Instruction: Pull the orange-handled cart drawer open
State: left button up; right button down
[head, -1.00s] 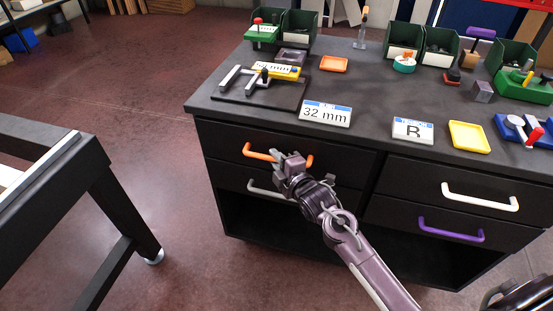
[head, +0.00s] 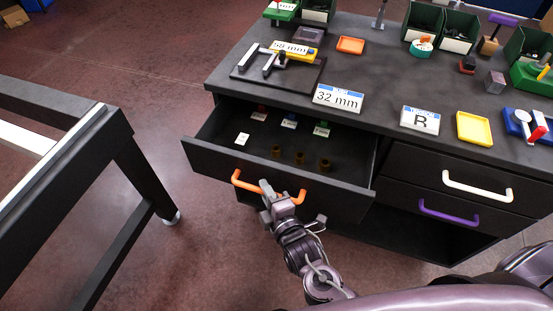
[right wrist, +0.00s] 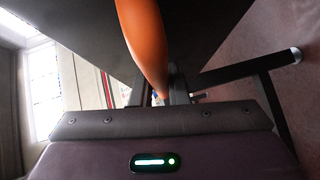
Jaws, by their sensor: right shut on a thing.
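The cart (head: 380,110) is dark, with drawers in its front. Its upper left drawer (head: 215,155) is pulled well out, and its inside shows. The orange handle (head: 243,184) is on that drawer's front. My right gripper (head: 275,196) is shut on the handle near its middle. In the right wrist view the orange handle (right wrist: 146,45) runs down between the fingers, whose tips are partly hidden. My left gripper is not in view.
Small brown cylinders (head: 300,158) and several small labelled items stand in the drawer. A white handle (head: 477,187) and a purple handle (head: 448,212) are on the right drawers. A dark table frame (head: 130,160) stands at left, with bare floor between it and the drawer.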

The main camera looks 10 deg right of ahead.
jog(key=s+a+p, duration=0.4)
jog(key=s+a, duration=0.4)
jog(key=s, duration=0.5)
jog(key=shift+a, duration=0.4)
jog(key=c, duration=1.4)
grip_release()
jog(key=v, duration=0.7)
jog(key=shift+s, duration=0.35)
jog(key=shift+d, duration=0.1)
